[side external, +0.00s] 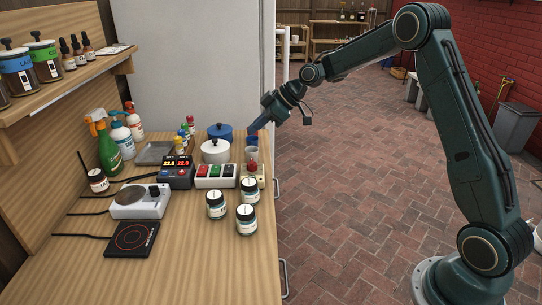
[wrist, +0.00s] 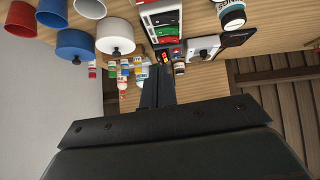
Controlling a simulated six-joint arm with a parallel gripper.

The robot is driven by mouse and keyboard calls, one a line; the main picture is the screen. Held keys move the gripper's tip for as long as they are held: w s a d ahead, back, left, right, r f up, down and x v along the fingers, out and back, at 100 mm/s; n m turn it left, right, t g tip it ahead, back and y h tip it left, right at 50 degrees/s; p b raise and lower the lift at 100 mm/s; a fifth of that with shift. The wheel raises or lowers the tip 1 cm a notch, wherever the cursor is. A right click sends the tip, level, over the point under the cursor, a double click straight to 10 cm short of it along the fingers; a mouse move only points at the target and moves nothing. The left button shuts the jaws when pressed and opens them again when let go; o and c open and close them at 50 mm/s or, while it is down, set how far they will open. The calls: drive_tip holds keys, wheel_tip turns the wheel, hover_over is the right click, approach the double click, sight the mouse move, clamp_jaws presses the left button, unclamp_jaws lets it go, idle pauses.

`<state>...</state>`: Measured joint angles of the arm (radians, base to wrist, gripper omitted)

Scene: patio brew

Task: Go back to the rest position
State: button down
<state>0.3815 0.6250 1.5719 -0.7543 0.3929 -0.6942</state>
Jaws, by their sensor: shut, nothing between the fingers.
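My gripper (side external: 253,130) is in the air over the far right end of the wooden bench (side external: 190,258), above the cups (side external: 252,155). Its fingers are together with nothing between them. In the wrist view the closed fingers (wrist: 156,88) show as one dark bar pointing up the picture. My arm reaches in from the right in the side view. No mark of a rest position shows.
A blue pot (side external: 220,132) and a white pot (side external: 215,152) stand just left of the cups. The brick floor (side external: 350,170) beside the bench is clear.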

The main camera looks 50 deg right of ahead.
drive_tip(key=shift+s+r, duration=0.15)
drive_tip(key=shift+r, duration=0.05)
idle(0.3)
